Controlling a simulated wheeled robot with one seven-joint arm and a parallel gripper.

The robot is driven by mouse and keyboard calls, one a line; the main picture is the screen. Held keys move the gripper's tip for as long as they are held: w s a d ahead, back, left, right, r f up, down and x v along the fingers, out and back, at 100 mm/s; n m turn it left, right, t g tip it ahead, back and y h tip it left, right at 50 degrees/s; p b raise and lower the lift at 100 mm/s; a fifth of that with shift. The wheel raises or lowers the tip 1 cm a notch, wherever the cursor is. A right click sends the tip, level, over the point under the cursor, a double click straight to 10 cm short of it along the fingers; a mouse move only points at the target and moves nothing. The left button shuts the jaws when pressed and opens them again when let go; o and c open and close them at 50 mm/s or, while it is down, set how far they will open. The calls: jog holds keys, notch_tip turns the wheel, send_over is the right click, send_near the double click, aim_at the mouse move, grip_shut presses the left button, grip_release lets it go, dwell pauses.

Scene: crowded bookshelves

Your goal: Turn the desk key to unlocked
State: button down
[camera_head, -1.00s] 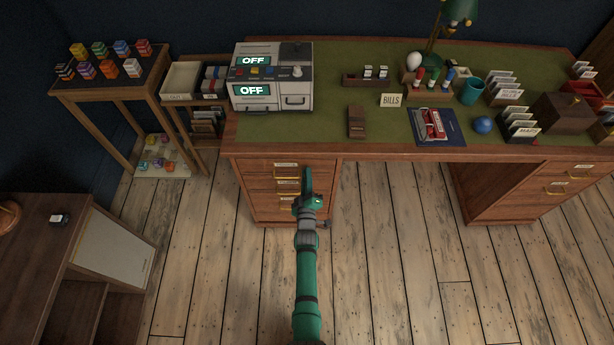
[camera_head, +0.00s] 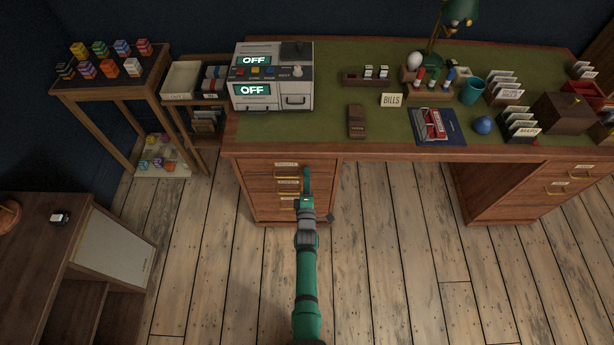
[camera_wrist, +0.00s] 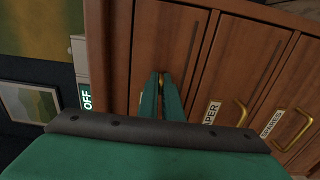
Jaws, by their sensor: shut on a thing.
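The wooden desk (camera_head: 385,151) with a green top stands ahead, with a stack of drawers on its left side. My gripper (camera_head: 307,174) is at the right part of the top left drawer's front. In the wrist view my gripper (camera_wrist: 161,88) has its two green fingers close together against a wooden drawer front. A small brass piece, apparently the desk key (camera_wrist: 161,75), shows at the fingertips, and the fingers are shut on it. Most of the key is hidden by the fingers, so its angle cannot be told.
Brass drawer handles (camera_wrist: 242,113) with labels lie beside the fingers in the wrist view. A grey machine (camera_head: 272,78) reading OFF stands on the desk's left end. Right of the drawers is open knee space above bare floor (camera_head: 395,230).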

dwell(0.4)
jog(key=c, duration=2)
grip_release()
jog(key=shift+s, duration=0.15)
jog(key=s, duration=1)
jog(key=shift+s, duration=0.3)
